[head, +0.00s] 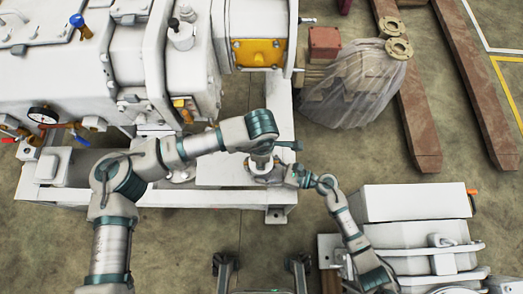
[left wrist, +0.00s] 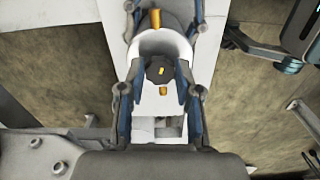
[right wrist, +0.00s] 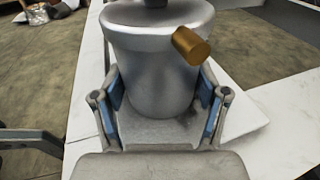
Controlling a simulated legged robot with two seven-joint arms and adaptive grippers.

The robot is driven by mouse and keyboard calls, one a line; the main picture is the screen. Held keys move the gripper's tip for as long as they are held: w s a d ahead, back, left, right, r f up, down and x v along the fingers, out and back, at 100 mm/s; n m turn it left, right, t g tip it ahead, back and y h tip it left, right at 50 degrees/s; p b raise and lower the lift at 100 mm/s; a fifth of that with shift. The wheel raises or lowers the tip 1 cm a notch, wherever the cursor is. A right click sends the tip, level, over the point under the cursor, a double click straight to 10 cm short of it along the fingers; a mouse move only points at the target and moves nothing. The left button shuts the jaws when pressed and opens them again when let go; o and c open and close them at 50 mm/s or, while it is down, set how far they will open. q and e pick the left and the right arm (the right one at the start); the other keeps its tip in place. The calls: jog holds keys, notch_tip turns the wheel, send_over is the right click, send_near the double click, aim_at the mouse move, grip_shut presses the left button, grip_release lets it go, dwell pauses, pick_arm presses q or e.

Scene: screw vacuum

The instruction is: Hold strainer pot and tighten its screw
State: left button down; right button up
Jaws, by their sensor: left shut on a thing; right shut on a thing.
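The strainer pot (head: 262,168) stands on the white frame in the head view, between my two grippers. In the right wrist view the pot (right wrist: 152,75) is a grey, upright cylinder with a brass stub on its side. My right gripper (right wrist: 160,115) is shut around its lower body, one blue-padded finger on each side. The screw (left wrist: 160,70) is a dark lobed knob with a yellow centre, seen from above in the left wrist view. My left gripper (left wrist: 160,88) points down over it, its fingers shut on either side of the knob. Exact finger contact is hard to see.
The large white vacuum machine (head: 140,50) fills the back left, with a pressure gauge (head: 43,115). A plastic-wrapped bundle (head: 355,85) and brown beams (head: 410,110) lie at the back right. A white motor unit (head: 415,205) stands at the right, close to my right arm.

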pick_arm(q)
jog(key=shift+w+a+r+m, duration=0.1)
jog(key=shift+a+m, duration=0.05)
jog(key=shift+m, duration=0.45)
pick_arm(e)
jog(key=shift+f, duration=0.1)
pick_arm(q)
jog(key=c, duration=0.8)
grip_release()
notch_tip(320, 180, up, 12)
jog(key=shift+f, duration=0.1)
pick_arm(e)
jog(key=o, duration=0.9)
